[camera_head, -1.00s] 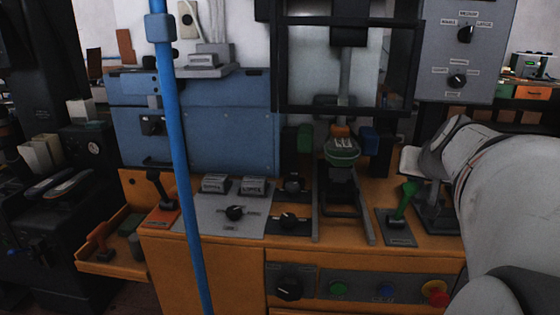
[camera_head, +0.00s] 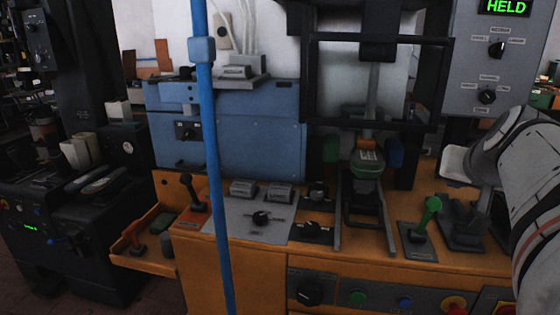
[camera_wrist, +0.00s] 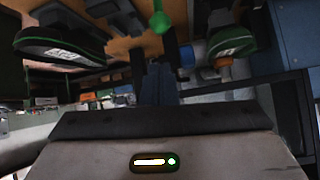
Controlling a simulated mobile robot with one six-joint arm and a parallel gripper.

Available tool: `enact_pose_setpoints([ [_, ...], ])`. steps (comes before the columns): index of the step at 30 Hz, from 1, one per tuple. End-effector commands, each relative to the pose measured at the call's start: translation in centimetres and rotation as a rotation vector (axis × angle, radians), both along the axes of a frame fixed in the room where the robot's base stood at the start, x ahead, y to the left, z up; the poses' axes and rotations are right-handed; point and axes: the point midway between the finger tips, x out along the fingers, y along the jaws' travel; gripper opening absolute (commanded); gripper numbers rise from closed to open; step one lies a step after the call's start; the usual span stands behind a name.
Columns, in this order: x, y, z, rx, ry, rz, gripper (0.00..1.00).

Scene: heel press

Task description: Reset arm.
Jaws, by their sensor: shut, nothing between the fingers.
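My arm (camera_head: 540,185) reaches in from the right edge in the head view, and its gripper is not visible there. In the wrist view my gripper (camera_wrist: 157,72) shows as dark fingers beyond the grey housing, shut and empty. A green-knobbed lever (camera_head: 428,218) stands on the orange bench left of my arm; a green knob (camera_wrist: 160,20) also shows at the top of the wrist view. The heel press (camera_head: 375,125) has a dark frame, and a green-rimmed shoe part (camera_head: 367,165) sits under its ram. A display (camera_head: 506,7) reads HELD.
The orange bench (camera_head: 250,252) carries knobs and a black-handled lever (camera_head: 190,190). A blue pole (camera_head: 212,170) stands in front of it. A blue cabinet (camera_head: 255,140) is behind. A black machine (camera_head: 75,235) stands at left. A grey panel (camera_head: 485,65) stands at upper right.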

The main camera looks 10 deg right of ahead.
Motion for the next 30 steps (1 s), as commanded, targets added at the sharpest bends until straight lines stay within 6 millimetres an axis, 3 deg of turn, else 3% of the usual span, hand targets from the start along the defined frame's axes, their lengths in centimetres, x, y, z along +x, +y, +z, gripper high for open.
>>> enact_pose_setpoints([
  [8, 0.1, 0.1, -0.1, 0.001, 0.0, 0.002, 0.0],
  [11, 0.4, 1.1, -1.2, 0.021, 0.026, 0.024, 0.0],
  [14, 1.0, 4.0, -4.2, 0.068, 0.096, 0.08, 0.0],
  [17, 0.9, 8.4, -8.5, 0.115, 0.209, 0.167, 0.0],
  [21, -1.0, 14.4, -14.5, 0.142, 0.389, 0.292, 0.0],
  [24, -2.9, 17.4, -17.6, 0.14, 0.497, 0.358, 0.0],
  [30, -6.8, 21.1, -22.2, 0.105, 0.67, 0.457, 0.0],
])
